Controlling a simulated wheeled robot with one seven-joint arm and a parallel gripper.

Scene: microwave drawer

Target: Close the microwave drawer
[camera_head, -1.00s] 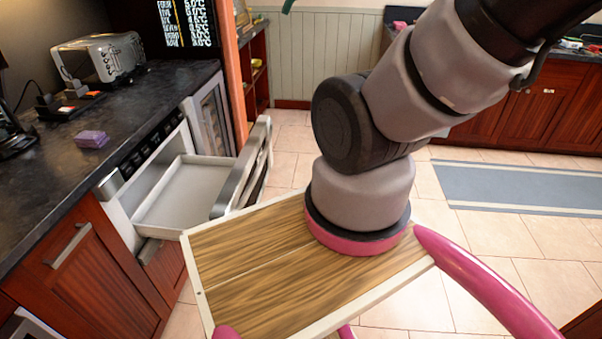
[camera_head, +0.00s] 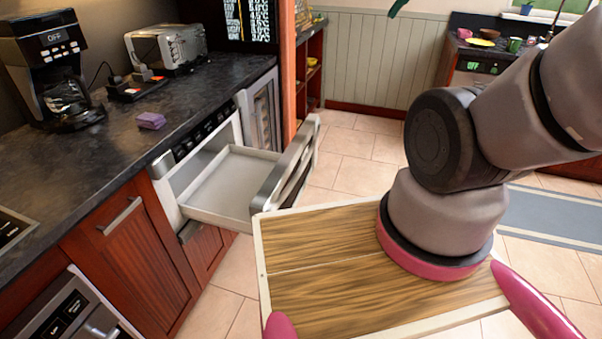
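The microwave drawer (camera_head: 229,187) is pulled out from under the dark counter at left centre. Its inside is pale and looks empty. Its front panel with a silver handle (camera_head: 286,163) stands out over the floor, facing right. My arm rises from my wooden-topped base at the right and leaves the picture at the upper right. My gripper is out of view. My base's near corner comes close to the drawer front in the picture; I cannot tell if they touch.
The counter (camera_head: 90,155) holds a coffee maker (camera_head: 50,65), a toaster (camera_head: 168,48) and a purple block (camera_head: 151,120). Wooden cabinets (camera_head: 130,260) stand below it. Open tiled floor (camera_head: 345,160) lies beyond the drawer. A blue-grey rug (camera_head: 555,215) lies at the right.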

